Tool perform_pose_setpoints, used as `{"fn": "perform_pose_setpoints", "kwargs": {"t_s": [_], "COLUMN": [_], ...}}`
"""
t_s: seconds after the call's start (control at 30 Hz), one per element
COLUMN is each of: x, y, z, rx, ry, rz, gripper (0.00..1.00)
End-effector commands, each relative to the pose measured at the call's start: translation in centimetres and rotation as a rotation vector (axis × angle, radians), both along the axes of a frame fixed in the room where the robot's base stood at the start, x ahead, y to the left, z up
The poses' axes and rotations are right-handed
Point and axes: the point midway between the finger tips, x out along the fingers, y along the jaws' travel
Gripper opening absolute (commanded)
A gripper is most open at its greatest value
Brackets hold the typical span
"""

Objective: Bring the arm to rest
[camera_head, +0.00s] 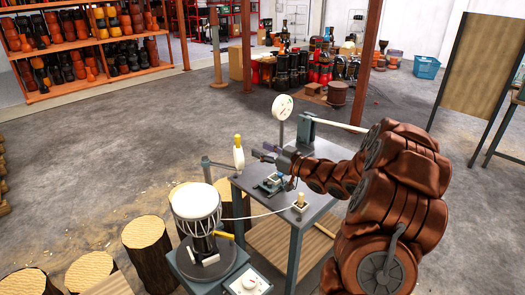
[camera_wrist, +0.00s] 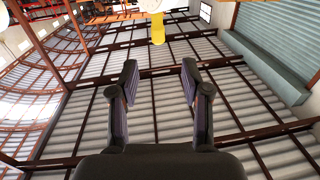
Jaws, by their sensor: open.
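My gripper (camera_head: 263,153) is held above the grey metal work table (camera_head: 310,212), pointing left in the head view. In the wrist view its two fingers (camera_wrist: 161,85) are spread apart with nothing between them. My arm comes in from the right, bent over the table. A white tool with a yellow end (camera_head: 238,152) stands upright just left of the fingertips, apart from them. Its yellow end also shows in the wrist view (camera_wrist: 157,29), beyond the fingers.
A white goblet drum (camera_head: 196,203) stands on a round turntable left of the table. A dial gauge (camera_head: 282,107) rises behind my gripper. A small clamp-like fixture (camera_head: 270,184) and a wooden-handled tool (camera_head: 299,203) are on the table. Log stumps (camera_head: 146,238) stand at lower left.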

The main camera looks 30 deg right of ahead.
Motion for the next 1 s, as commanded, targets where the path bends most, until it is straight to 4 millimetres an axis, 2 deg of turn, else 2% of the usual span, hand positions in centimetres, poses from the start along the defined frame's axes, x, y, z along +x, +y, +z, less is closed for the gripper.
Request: {"fn": "perform_pose_setpoints", "kwargs": {"t_s": [0.43, 0.7, 0.87, 1.0], "x": [0.4, 1.6, 0.4, -2.0], "y": [0.2, 1.0, 1.5, 2.3], "z": [0.0, -0.1, -0.4, -0.9], "rx": [-0.021, -0.17, -0.249, -0.302], "ry": [0.024, 0.221, 0.37, 0.514], "rz": [-0.018, -0.171, -0.272, -0.349], "gripper": [0.48, 0.48, 0.48, 0.48]}}
